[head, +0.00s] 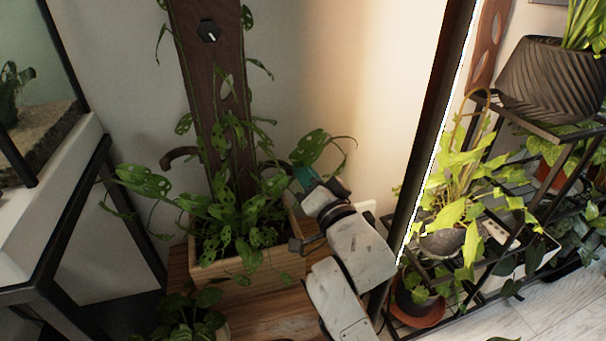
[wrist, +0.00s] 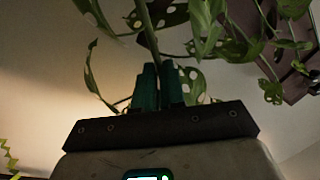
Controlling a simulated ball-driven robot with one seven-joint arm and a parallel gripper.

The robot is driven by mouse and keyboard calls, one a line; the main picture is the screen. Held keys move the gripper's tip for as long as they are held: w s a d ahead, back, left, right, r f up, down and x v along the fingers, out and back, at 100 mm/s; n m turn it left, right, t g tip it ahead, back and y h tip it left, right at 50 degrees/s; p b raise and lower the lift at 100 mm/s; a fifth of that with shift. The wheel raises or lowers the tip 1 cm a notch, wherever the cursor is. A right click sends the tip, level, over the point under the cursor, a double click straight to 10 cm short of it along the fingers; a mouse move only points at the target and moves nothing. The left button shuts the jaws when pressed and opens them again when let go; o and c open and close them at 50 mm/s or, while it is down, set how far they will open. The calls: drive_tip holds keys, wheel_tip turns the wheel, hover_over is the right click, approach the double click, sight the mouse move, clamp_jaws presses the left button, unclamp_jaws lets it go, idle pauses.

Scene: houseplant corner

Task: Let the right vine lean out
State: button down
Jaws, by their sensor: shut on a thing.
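A vine plant with holed leaves grows in a wooden planter box (head: 245,265) against a dark brown board (head: 210,110). The right vine (head: 318,148) reaches out to the right of the board, its leaves above my gripper (head: 303,178). In the wrist view the teal fingers of my gripper (wrist: 158,85) are shut on the green stem of the right vine (wrist: 148,30), which rises from between them. A curved brown hook (head: 178,155) sticks out from the board's left side. The right side of the board at gripper height is partly hidden by leaves.
A dark upright post (head: 432,130) stands to the right of my arm. Beyond it is a black rack with potted plants, including a dark ribbed pot (head: 550,80). A glass tank on a white-topped stand (head: 45,200) is at left. Bare wall (head: 340,70) lies above my gripper.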

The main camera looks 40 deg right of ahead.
drive_tip(key=c, duration=1.2)
unclamp_jaws()
drive_tip(key=v, duration=1.1)
drive_tip(key=shift+p, duration=0.4)
